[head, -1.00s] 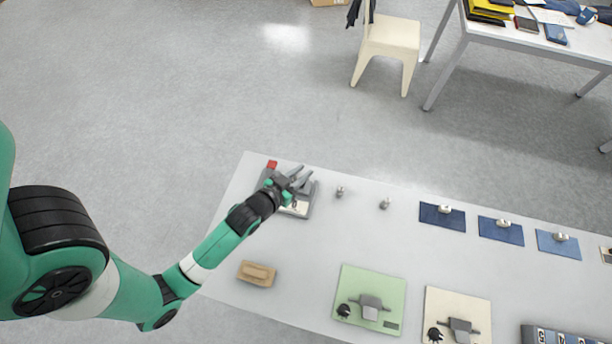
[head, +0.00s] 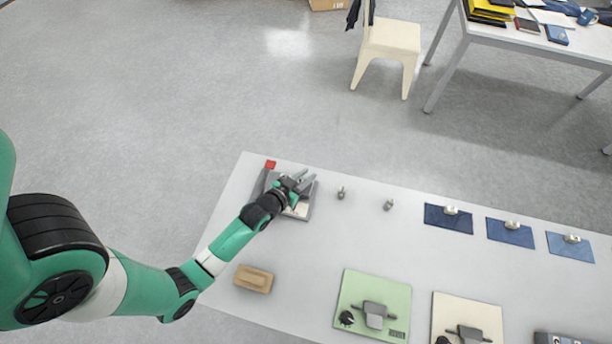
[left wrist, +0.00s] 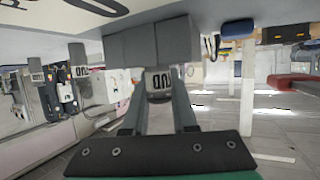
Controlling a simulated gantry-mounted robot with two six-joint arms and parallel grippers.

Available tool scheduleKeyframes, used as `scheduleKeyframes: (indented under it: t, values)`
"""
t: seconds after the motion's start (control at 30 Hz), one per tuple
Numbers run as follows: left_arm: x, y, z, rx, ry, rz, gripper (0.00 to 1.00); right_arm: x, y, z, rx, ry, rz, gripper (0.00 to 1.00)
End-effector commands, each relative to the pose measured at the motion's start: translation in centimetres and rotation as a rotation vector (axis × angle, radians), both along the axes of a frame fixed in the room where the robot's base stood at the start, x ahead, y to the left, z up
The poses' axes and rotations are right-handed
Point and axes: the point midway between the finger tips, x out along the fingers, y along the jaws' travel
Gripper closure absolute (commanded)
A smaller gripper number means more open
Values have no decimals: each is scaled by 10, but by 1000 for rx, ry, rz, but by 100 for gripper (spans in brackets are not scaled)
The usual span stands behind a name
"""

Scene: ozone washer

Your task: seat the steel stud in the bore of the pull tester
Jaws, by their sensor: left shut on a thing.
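The pull tester (head: 306,209) is a grey device with a red block (head: 270,164), at the table's far left corner. My left gripper (head: 304,181) is over it and covers part of it. In the left wrist view, the gripper's fingers (left wrist: 158,98) are shut on the steel stud (left wrist: 159,80), a small grey piece with dark marks on its face. The tester's grey blocks (left wrist: 150,45) show just beyond the stud. The bore is hidden, and I cannot tell whether the stud is in it. My right gripper is not in view.
Two small metal pieces (head: 341,193) (head: 388,205) stand right of the tester. Blue mats (head: 447,224) with metal parts lie farther right. A wooden block (head: 254,278), a green board (head: 350,295) and a cream board (head: 480,312) lie nearer. The table's middle is clear.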

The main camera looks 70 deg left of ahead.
Motion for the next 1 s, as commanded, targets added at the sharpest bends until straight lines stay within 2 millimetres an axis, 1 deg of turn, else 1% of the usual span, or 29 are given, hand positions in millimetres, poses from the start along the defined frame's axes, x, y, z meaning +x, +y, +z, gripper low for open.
scheduleKeyframes:
  t: [0.03, 0.17, 0.2, 0.43, 0.53, 0.67, 0.9, 1.0]
  values:
    - [0, 0, -2, 0, 0, 0, 71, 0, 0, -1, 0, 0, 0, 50]
    - [0, 0, -1, 0, 1, 0, 47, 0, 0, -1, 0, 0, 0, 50]
    - [0, 0, -1, 0, 1, 0, 44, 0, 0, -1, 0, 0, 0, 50]
    - [0, 0, -1, 0, 1, 0, 44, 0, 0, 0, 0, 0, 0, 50]
    - [-1, -1, 4, 0, 1, 0, 44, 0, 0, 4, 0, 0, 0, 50]
    - [-17, -10, 11, -1, 3, 0, 44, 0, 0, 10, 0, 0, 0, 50]
    - [-66, -36, 33, -1, 4, 0, 44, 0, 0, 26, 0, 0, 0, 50]
    - [-82, -45, 41, -2, 3, -1, 44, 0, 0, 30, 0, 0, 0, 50]
